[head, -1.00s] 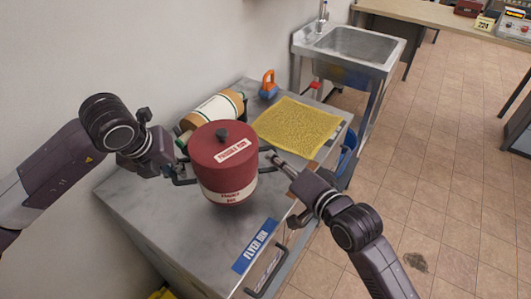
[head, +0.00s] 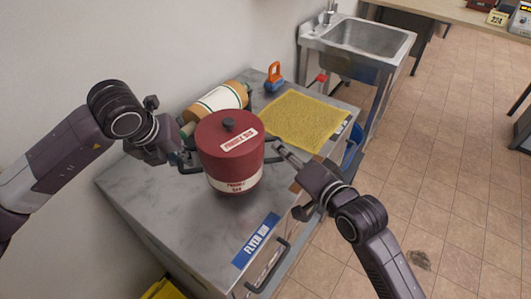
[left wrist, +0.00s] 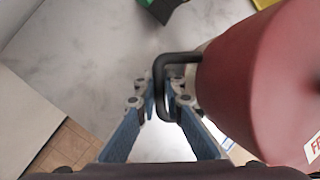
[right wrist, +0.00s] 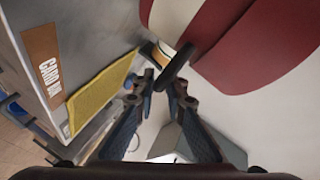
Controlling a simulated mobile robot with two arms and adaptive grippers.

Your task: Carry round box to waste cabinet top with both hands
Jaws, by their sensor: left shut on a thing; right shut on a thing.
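The round box (head: 222,152) is dark red with a white band, a lid with a black knob and two dark side handles. It is upright over the grey cabinet top (head: 150,200), with a shadow below; a small gap under it is hard to judge. My left gripper (head: 183,158) is shut on its left handle, also seen in the left wrist view (left wrist: 167,98). My right gripper (head: 283,153) is shut on the opposite handle, also seen in the right wrist view (right wrist: 168,84). The box's underside is hidden.
Behind the box lie a tan roll with a pale wrap (head: 222,97), an orange and blue object (head: 273,77) and a yellow mat (head: 300,120). A sink (head: 365,38) stands beyond. The cabinet front has a blue "FLYER BIN" label (head: 257,240) and a handle (head: 268,268). The front left of the top is clear.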

